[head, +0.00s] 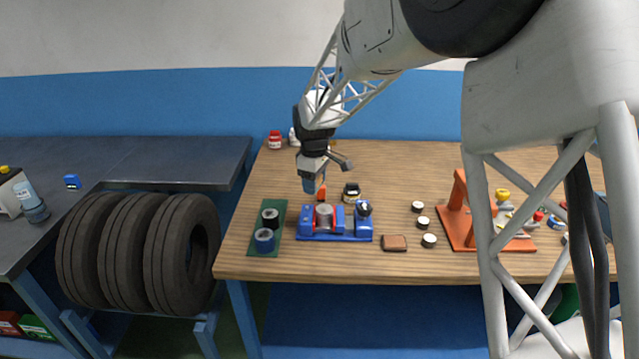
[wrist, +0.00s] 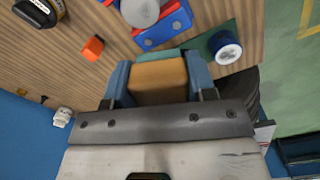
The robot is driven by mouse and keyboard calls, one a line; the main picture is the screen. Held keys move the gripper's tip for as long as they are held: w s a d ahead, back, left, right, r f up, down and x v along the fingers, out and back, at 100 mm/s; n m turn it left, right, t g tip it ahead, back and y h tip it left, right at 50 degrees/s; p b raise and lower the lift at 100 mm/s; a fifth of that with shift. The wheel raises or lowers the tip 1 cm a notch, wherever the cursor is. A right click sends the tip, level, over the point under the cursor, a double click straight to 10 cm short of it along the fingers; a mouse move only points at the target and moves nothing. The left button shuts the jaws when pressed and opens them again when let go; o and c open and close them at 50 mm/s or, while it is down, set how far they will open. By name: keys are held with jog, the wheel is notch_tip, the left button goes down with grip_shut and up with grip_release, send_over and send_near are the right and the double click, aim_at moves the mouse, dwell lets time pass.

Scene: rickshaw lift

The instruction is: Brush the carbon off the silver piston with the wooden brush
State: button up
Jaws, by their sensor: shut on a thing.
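The silver piston (head: 324,213) stands upright in a blue vise-like holder (head: 352,238) on the wooden bench. Its round grey top also shows at the top edge of the wrist view (wrist: 140,10). My gripper (head: 309,184) is above the bench, behind and slightly left of the piston. In the wrist view, its blue fingers are shut on a tan wooden block (wrist: 158,80), which looks like the wooden brush. The brush is apart from the piston. Its bristles are hidden, and I cannot tell how much carbon is on the piston.
A green mat (head: 254,247) with two cylinders lies left of the holder. A small orange block (wrist: 93,48) and a dark tin (head: 351,192) are near it. A brown block (head: 394,243), several small discs and an orange stand (head: 460,232) are to the right.

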aim_at(324, 211)
jog(key=shift+f, duration=3.45)
jog(key=shift+w+d+f, duration=0.1)
jog(key=shift+d+f, duration=0.45)
jog(key=shift+d, duration=0.05)
jog(key=shift+c, duration=0.4)
jog(key=shift+w+d+f, duration=0.1)
jog(key=shift+w+d, duration=0.05)
jog(key=shift+d, duration=1.35)
jog(key=shift+a, duration=0.7)
jog(key=shift+s+a, duration=0.25)
jog(key=shift+a, duration=1.05)
jog(key=shift+r, duration=4.15)
jog(key=shift+w, duration=0.1)
